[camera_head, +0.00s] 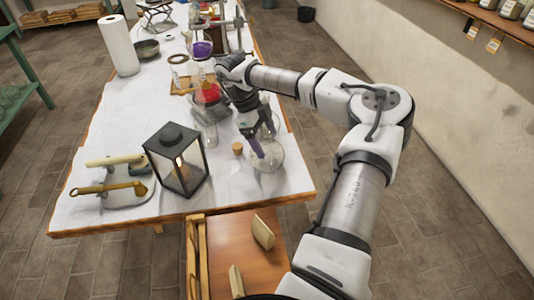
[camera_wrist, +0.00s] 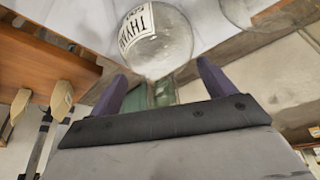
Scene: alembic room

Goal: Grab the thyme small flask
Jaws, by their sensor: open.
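The thyme small flask is a clear round glass flask with a white label. It fills the upper middle of the wrist view (camera_wrist: 163,48), its label lettering upside down there. In the head view, a clear round flask (camera_head: 268,158) stands near the table's front right corner, partly behind my gripper. My gripper (camera_head: 259,143) points down at it with dark purple fingers. In the wrist view, my gripper (camera_wrist: 160,74) is open and empty, with the flask just past and between the fingertips in the picture. I cannot tell whether they touch it.
A cork (camera_head: 238,148) and a black lantern (camera_head: 177,158) stand left of the flask. Another clear glass vessel (camera_head: 207,132) and a red-filled flask (camera_head: 207,94) stand behind it. The white-covered table (camera_head: 225,193) ends close by. A wooden drawer (camera_head: 222,255) sits in front.

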